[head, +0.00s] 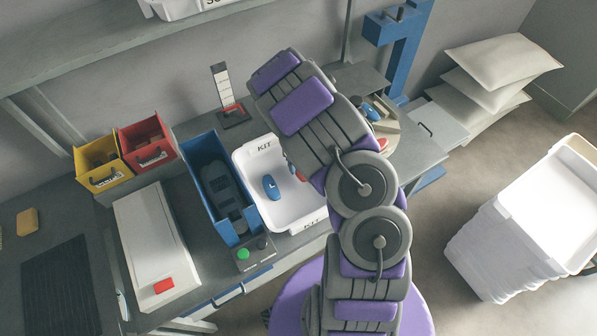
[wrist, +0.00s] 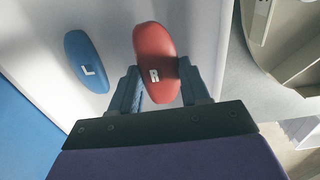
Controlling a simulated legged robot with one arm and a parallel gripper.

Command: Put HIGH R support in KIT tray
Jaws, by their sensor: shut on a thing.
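A red support marked R (wrist: 155,60) is held between the two fingers of my gripper (wrist: 158,88) in the wrist view. It appears over the white KIT tray; whether it touches the tray floor I cannot tell. In the head view only a red sliver of it (head: 299,175) shows beside my arm, and the gripper is hidden there. A blue support marked L (head: 271,187) lies in the KIT tray (head: 241,163); it also shows in the wrist view (wrist: 87,61), left of the red one.
A beige carousel (wrist: 297,55) stands right of the tray, with a blue piece (head: 370,112) and a red piece (head: 382,144) by it. A blue bin (head: 199,146) adjoins the tray's left. A height gauge (head: 222,85) stands behind.

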